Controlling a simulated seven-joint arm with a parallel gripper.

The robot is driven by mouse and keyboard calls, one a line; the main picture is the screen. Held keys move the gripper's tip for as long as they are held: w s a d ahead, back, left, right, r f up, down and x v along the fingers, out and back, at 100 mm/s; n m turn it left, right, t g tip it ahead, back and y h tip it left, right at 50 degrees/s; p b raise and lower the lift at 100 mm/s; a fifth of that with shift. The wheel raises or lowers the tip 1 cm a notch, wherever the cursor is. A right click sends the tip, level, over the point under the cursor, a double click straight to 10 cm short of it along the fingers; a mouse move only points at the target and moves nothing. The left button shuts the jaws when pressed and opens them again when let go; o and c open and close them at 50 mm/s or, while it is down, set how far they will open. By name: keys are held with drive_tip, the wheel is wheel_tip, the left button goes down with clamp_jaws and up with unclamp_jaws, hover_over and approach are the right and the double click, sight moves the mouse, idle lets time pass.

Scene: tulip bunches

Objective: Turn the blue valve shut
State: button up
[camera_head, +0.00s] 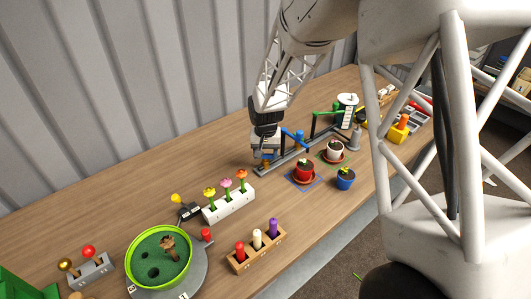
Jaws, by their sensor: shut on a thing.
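The blue valve (294,138) stands on a grey pipe rail (289,157) near the back middle of the table, with a long blue bar slanting down to the right. My gripper (266,154) is low over the left end of the rail, at the left side of the blue valve. It is shut on a part of the blue valve. The fingertips and the gripped part are small and mostly hidden by my gripper's body, so the exact grip cannot be made out.
A green bar (326,113) and a white tank (347,101) stand right of the valve. A white flower block (229,206) is front-left. Bare table lies left of my gripper.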

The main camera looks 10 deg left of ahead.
sight(266, 154)
drive_tip(key=m, duration=0.4)
drive_tip(key=shift+m, duration=0.3)
drive_tip(key=m, duration=0.4)
drive_tip(key=shift+m, duration=0.4)
drive_tip(key=shift+r, duration=0.1)
drive_tip(key=o, duration=0.9)
drive_tip(key=shift+r, duration=3.85)
